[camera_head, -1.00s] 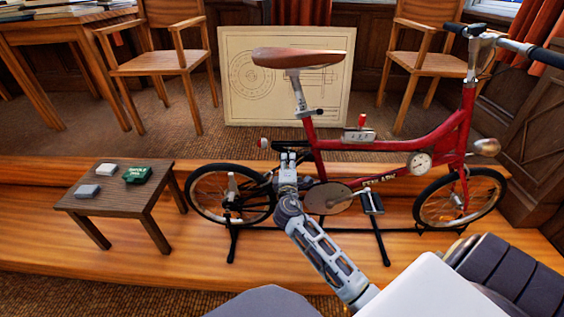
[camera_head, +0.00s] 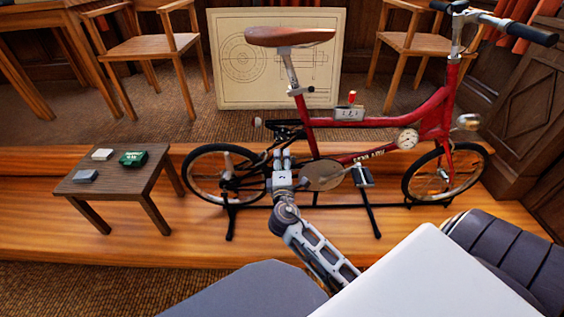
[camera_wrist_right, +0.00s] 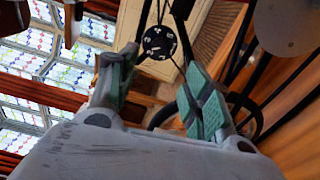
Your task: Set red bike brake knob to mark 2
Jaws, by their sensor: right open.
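The red bike (camera_head: 435,118) stands upright on a black stand on the wooden step. A small grey box (camera_head: 348,114) with dark markings sits on its red frame tube, with a small red knob (camera_head: 352,97) on top. The markings are too small to read. My right gripper (camera_head: 281,153) is open and empty, fingers up, in front of the bike's rear part, left of and below the box. In the right wrist view, a round black part with white marks (camera_wrist_right: 159,42) shows beyond the open fingers (camera_wrist_right: 160,90). My left gripper is out of view.
A low wooden table (camera_head: 140,184) at left holds a green box (camera_head: 132,158) and two small blocks. A framed drawing (camera_head: 235,90) and chairs stand behind. The step's front edge is below the bike.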

